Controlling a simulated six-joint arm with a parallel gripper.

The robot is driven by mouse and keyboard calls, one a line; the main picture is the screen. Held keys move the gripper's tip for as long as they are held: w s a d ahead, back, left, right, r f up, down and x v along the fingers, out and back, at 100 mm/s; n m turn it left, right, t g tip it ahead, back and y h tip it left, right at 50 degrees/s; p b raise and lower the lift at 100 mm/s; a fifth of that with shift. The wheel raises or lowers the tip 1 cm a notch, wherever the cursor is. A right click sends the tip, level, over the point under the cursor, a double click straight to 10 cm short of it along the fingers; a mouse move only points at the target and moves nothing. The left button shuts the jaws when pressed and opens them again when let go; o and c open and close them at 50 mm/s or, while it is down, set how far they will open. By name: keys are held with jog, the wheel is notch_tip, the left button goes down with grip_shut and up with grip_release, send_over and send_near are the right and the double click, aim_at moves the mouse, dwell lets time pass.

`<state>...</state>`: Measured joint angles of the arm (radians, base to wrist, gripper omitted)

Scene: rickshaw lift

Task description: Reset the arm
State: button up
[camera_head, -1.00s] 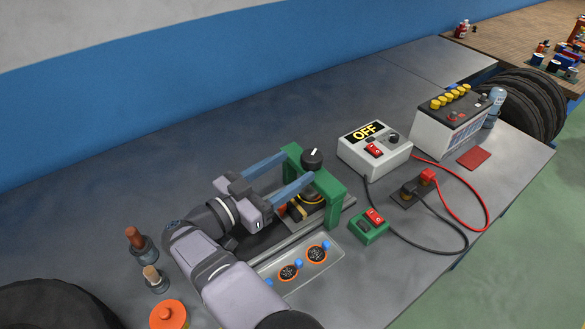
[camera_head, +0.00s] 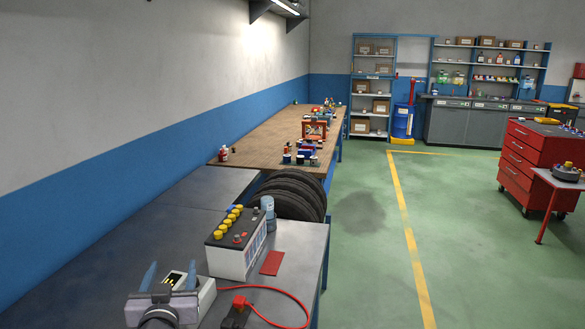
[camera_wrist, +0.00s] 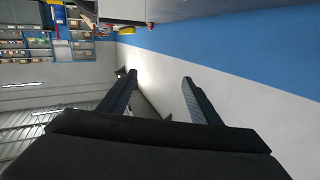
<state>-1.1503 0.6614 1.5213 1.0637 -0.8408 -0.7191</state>
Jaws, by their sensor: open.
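My gripper (camera_head: 170,270) is at the lower left of the head view, raised with its two blue fingers pointing up and apart. It is open, with nothing between the fingers. In the wrist view the open fingers (camera_wrist: 159,80) point towards the white and blue wall, and the space between them is empty. The rest of my arm is mostly cut off by the bottom edge of the head view. The white control box (camera_head: 207,293) shows partly behind my gripper.
A white battery (camera_head: 228,259) with yellow caps stands on the grey bench (camera_head: 300,245), beyond my gripper. A red pad (camera_head: 272,263) and a red cable (camera_head: 290,296) lie to its right. Stacked tyres (camera_head: 292,190) stand by the wooden table (camera_head: 262,135).

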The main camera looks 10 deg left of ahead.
jog(key=w+d+f+g+p, duration=0.1)
jog(key=w+d+g, duration=0.1)
jog(key=w+d, duration=0.55)
jog(key=s+d+f+g+h+p, duration=0.1)
jog(key=d+f+g, duration=0.15)
jog(key=d, duration=0.65)
jog(key=s+d+f+g+h, duration=0.15)
jog(key=d+f, duration=0.25)
jog(key=d, duration=0.5)
jog(key=s+d+f+m+g+h+p, duration=0.1)
jog(key=s+d+f+g, duration=0.1)
jog(key=s+d, duration=0.6)
jog(key=s+d+f+m+g+h, duration=0.1)
jog(key=s+d+f+g+h, duration=0.1)
jog(key=s+d, duration=0.7)
jog(key=s+d+f+m+g+h+p, duration=0.1)
jog(key=s+d+f+m+g, duration=0.1)
jog(key=s+d+g, duration=0.3)
jog(key=s+d+f, duration=0.1)
jog(key=s+d, duration=0.2)
jog(key=d, duration=0.3)
jog(key=shift+s+d+f+h+p, duration=0.2)
jog(key=shift+d+f+h+p, duration=0.1)
jog(key=shift+d+f+h, duration=0.1)
